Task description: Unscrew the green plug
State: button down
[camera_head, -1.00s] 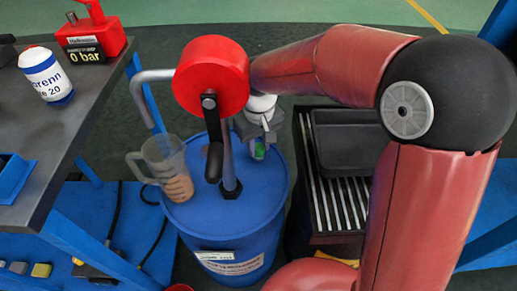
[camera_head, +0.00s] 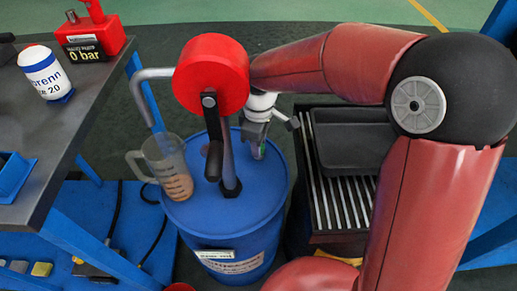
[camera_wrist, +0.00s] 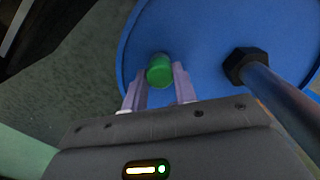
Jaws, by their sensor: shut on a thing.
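The green plug (camera_wrist: 160,71) sits on the lid of the blue drum (camera_wrist: 190,25), near the rim, in the wrist view. My gripper (camera_wrist: 159,80) has its two pale fingers on either side of the plug, shut on it. In the head view my gripper (camera_head: 256,142) reaches down to the drum lid (camera_head: 205,212) behind the pump. The plug is mostly hidden there by the fingers.
A hand pump with a red round head (camera_head: 211,74) stands on the drum, its pipe close to my gripper. A clear jug (camera_head: 167,165) with brown liquid stands on the lid's left. A black tray (camera_head: 352,140) on a slatted stand is at right. A workbench (camera_head: 70,125) is at left.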

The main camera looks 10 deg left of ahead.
jog(key=n, duration=0.5)
jog(key=shift+r, duration=0.1)
jog(key=c, duration=1)
grip_release()
jog(key=shift+c, duration=0.9)
